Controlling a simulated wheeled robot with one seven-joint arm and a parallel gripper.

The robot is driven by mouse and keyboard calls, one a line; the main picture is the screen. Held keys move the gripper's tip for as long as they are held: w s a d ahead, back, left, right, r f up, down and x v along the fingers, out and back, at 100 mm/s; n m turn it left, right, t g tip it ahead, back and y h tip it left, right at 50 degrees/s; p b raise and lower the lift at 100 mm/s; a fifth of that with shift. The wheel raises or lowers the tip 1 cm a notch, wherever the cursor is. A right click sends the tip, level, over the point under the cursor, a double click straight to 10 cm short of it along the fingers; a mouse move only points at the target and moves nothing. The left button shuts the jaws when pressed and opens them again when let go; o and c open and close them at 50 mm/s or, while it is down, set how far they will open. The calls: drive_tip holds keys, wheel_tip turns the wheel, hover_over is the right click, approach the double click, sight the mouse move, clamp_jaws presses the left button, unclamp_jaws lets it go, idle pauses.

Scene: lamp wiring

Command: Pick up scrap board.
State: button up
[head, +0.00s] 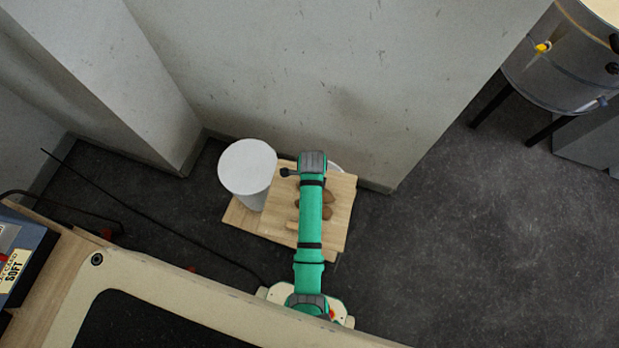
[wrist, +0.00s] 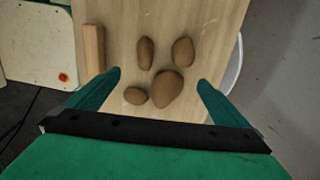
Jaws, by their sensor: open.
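A small light wooden strip (wrist: 94,50) lies on a larger pale wooden board (wrist: 120,18) in the wrist view, left of several brown rounded lumps (wrist: 168,88). I cannot tell for certain which wooden piece is the scrap board. The larger board also shows in the head view (head: 340,215), partly under my green arm. My gripper (wrist: 159,79) is open above the board. Its fingers appear either side of the lower lumps, and nothing is held. The strip lies outside the fingers, to the left. In the head view my arm hides the fingers and some of the lumps.
A white cylinder (head: 247,172) stands at the board's left side in the head view. A white round rim (wrist: 237,66) shows beside the board. A grey wall (head: 330,80) rises close behind. Dark floor (head: 460,250) at the right is clear. A black cable (head: 150,220) crosses the floor at left.

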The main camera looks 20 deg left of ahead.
drive_tip(key=shift+w+a+f, duration=0.1)
drive_tip(key=shift+f, duration=2.6)
drive_tip(key=shift+c, duration=0.3)
drive_tip(key=shift+r, duration=0.1)
drive_tip(key=c, duration=1.1)
